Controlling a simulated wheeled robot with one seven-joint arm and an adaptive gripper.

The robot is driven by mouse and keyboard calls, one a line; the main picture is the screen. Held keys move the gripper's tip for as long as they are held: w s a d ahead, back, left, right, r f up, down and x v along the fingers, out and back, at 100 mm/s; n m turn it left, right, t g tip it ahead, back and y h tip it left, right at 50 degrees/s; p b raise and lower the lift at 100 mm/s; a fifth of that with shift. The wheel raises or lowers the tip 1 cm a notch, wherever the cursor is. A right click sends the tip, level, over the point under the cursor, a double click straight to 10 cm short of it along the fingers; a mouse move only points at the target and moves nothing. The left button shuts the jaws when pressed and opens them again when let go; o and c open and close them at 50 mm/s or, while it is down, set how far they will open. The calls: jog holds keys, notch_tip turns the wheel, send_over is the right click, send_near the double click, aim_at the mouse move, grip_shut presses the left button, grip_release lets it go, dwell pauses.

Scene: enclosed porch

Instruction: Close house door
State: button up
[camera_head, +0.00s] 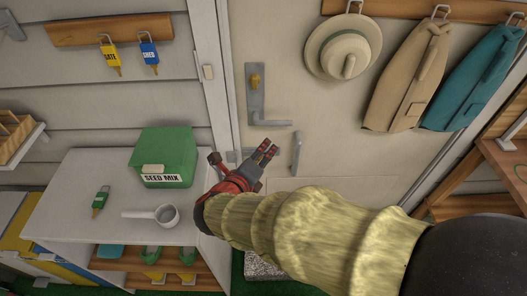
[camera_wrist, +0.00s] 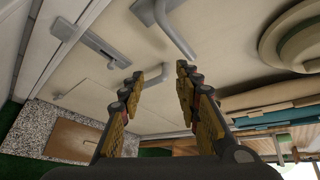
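The pale house door (camera_head: 330,110) fills the middle of the head view, with its lever handle (camera_head: 272,123) at its left side. My gripper (camera_head: 268,151) is in front of the door, just below the lever. In the wrist view, the fingers of my gripper (camera_wrist: 159,75) are apart with nothing between them. The lever (camera_wrist: 175,30) shows there just beyond the fingertips, apart from them as far as I can tell. The door's left edge lies near the white frame (camera_head: 213,75); whether it is fully shut I cannot tell.
A hat (camera_head: 325,40) and coats (camera_head: 405,75) hang right.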

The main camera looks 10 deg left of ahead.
dwell(0.3)
jog(key=s+a+f+n+g+y, duration=0.1)
jog(key=s+a+f+n+y, duration=0.15)
jog(key=a+n, duration=0.35)
jog(key=s+a+f+n+g+y, duration=0.1)
jog(key=a+f+n+g+y, duration=0.1)
jog(key=a+n+y, duration=0.3)
jog(key=s+a+r+n+g+y, duration=0.1)
jog(key=s+n+g, duration=0.2)
jog(key=s+n, duration=0.25)
jog(key=s+r+n+g+y, duration=0.1)
jog(key=s+n+g+y, duration=0.1)
jog(key=s+n, duration=0.4)
jog(key=s+d+r+n+h+p, duration=0.1)
jog(key=d+r, duration=0.3)
jog(key=d, duration=0.9)
jog(key=s+d+r+n+h, duration=0.2)
jog(key=d+r+h, duration=0.1)
jog(key=d, duration=0.9)
jog(key=s+d+r+n+h+p, duration=0.1)
jog(key=d+r+h, duration=0.2)
jog(key=d, duration=1)
jog(key=shift+s+d+r+p, duration=0.3)
jog(key=shift+s+r, duration=0.05)
jog(key=shift+r, duration=0.5)
